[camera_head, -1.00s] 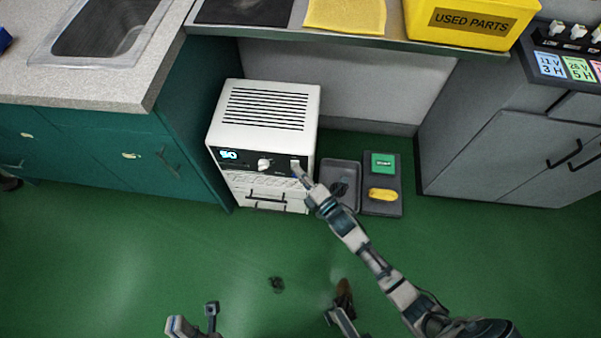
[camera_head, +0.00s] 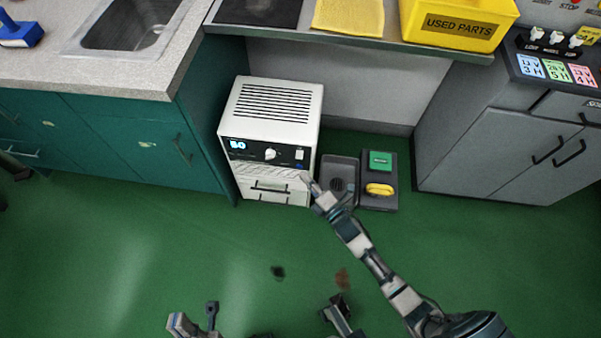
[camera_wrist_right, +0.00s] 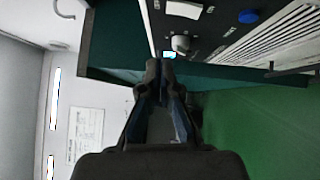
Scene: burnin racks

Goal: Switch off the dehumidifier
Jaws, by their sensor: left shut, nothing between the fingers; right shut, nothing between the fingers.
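Grey trays with a green box (camera_head: 380,160) and a yellow item (camera_head: 379,189) sit on the floor right of the dehumidifier. A green cabinet (camera_head: 110,140) stands left, a grey cabinet (camera_head: 500,150) right. The worktop overhangs behind. The green floor in front is mostly clear.

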